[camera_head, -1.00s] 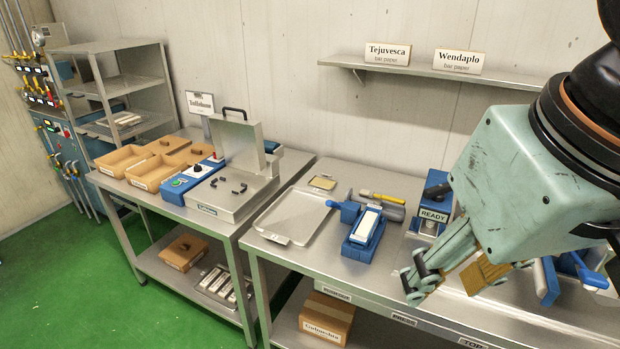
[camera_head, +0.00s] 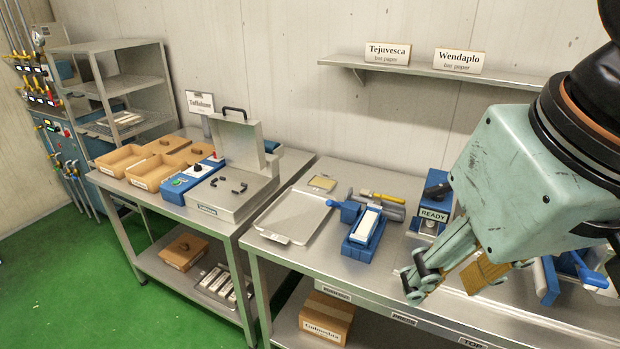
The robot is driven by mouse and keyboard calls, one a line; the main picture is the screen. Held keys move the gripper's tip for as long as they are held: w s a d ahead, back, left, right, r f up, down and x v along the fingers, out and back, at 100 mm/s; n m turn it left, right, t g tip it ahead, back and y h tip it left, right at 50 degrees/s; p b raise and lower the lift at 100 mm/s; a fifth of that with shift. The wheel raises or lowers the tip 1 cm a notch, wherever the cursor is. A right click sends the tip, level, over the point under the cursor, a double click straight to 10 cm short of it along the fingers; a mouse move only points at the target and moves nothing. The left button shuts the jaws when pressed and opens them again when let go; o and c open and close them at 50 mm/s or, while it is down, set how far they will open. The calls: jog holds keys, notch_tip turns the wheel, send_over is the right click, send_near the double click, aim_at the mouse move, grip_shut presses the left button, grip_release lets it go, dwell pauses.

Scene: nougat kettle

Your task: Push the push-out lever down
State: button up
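A blue press-like fixture (camera_head: 362,249) stands on the right-hand table with a white block (camera_head: 367,222) in its top. A blue lever handle (camera_head: 345,211) sticks out from its upper left side. Another blue lever (camera_head: 588,270) shows at the right edge, on equipment partly hidden behind my gripper. I cannot tell from labels which of the two is the push-out lever. My gripper (camera_head: 452,277) hangs over the front of the table, right of the blue fixture and apart from it. Its fingers point down and left; their gap is not clear, and I see nothing held.
A flat metal tray (camera_head: 293,215) lies left of the fixture. A device with a READY sign (camera_head: 433,215) stands behind my gripper. A yellow-handled tool (camera_head: 383,197) lies at the back.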

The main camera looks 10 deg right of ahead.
jog(key=shift+w, duration=0.1)
jog(key=c, duration=0.8)
jog(key=shift+w+r, duration=0.25)
jog(key=shift+w, duration=0.15)
jog(key=c, duration=0.5)
jog(key=shift+w+r, duration=0.15)
jog(key=shift+w, duration=0.15)
grip_shut()
jog(key=w+r+m+g+p, duration=0.2)
jog(key=w+m+p, duration=0.35)
jog(key=w, duration=2.65)
jog(key=w+f+m+g+y+p, duration=0.1)
jog(key=w+f+m+p, duration=0.3)
jog(key=w+f, duration=2.1)
jog(key=shift+w+d+m+g, duration=0.45)
jog(key=shift+w+m+g, duration=0.35)
jog(key=shift+w+m, duration=0.85)
jog(key=shift+f, duration=0.3)
